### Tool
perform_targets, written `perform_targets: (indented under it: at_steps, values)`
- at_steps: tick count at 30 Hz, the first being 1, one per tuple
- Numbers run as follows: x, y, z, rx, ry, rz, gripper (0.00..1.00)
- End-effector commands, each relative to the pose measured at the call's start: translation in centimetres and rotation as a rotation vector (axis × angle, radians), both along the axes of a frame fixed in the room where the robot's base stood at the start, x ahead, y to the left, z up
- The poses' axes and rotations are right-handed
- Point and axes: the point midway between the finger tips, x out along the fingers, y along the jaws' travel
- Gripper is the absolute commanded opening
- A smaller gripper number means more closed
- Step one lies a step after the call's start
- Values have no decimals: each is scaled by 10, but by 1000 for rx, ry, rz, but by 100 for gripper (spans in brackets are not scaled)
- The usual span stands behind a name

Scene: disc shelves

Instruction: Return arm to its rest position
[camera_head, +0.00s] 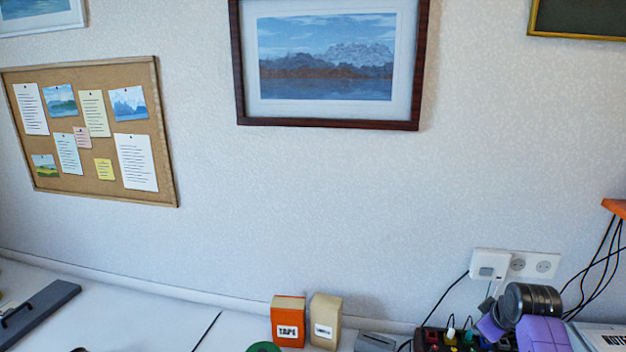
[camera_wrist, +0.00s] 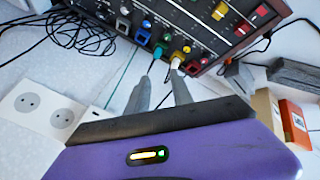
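My arm, with purple links (camera_head: 543,335) and a black joint, shows at the lower right of the head view, low in front of the wall. My gripper (camera_wrist: 159,74) is seen from behind in the wrist view, with its purple body and black base below two grey fingers. The fingers stand apart with nothing seen between them, so it is open. The fingertips point at a dark panel device (camera_wrist: 195,30) with coloured sockets and knobs. They appear close to a teal plug and a white plug on its edge; I cannot tell if they touch.
Black cables (camera_wrist: 75,28) and a wall socket (camera_wrist: 42,108) lie beside the gripper. An orange TAPE box (camera_head: 288,320) and a beige box (camera_head: 325,321) stand left of the arm.

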Motion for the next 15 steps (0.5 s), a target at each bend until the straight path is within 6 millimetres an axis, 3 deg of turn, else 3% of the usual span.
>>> perform_targets:
  at_steps: [4,8,15]
  values:
    - [1,23,-7,28,-192,-70,28]
    - [-11,51,-13,76,-370,-127,28]
    - [-67,109,-16,189,-643,-199,28]
